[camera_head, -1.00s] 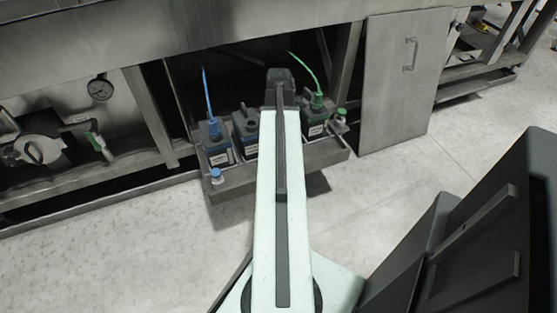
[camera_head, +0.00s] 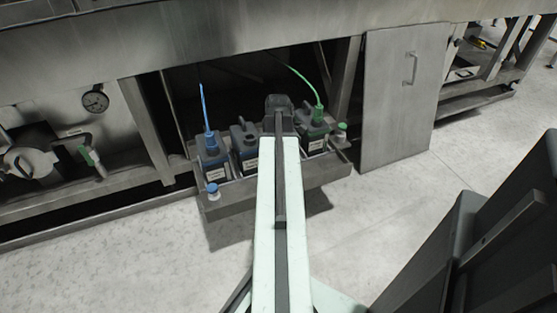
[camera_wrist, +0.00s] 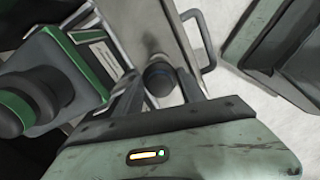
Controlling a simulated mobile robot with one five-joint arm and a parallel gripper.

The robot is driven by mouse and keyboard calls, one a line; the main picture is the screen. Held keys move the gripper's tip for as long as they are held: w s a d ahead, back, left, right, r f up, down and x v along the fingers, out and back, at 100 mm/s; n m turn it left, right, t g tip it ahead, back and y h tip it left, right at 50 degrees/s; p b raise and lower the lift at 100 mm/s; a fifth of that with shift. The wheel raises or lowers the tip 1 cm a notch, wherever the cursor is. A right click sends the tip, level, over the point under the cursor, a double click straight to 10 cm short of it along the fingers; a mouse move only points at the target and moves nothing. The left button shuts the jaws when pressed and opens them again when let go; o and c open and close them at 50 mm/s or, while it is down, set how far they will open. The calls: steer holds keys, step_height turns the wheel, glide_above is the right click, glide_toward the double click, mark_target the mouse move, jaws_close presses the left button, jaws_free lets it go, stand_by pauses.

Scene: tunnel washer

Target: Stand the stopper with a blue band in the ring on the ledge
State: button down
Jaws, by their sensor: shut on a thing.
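My gripper (camera_head: 279,104) is over the canister tray in the head view, seen from behind, with its fingertips hidden by my arm. In the wrist view my gripper (camera_wrist: 163,88) is shut on a dark round stopper with a thin blue band (camera_wrist: 158,79). The stopper is seen end-on between the fingers. A metal surface (camera_wrist: 152,30) lies beyond it; I cannot tell whether they touch. The ledge (camera_head: 237,204) is the metal front edge of the tray. I cannot make out an empty ring on it; my arm hides part of the ledge.
A handled metal panel (camera_head: 405,100) is right.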

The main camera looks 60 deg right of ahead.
steer(key=shift+f+b, duration=1.6)
steer(key=shift+f, duration=0.2)
steer(key=shift+f+b, duration=0.9)
steer(key=shift+f+b, duration=0.45)
steer(key=shift+c, duration=0.8)
jaws_free()
steer(key=shift+w, duration=0.1)
steer(key=shift+r, duration=0.1)
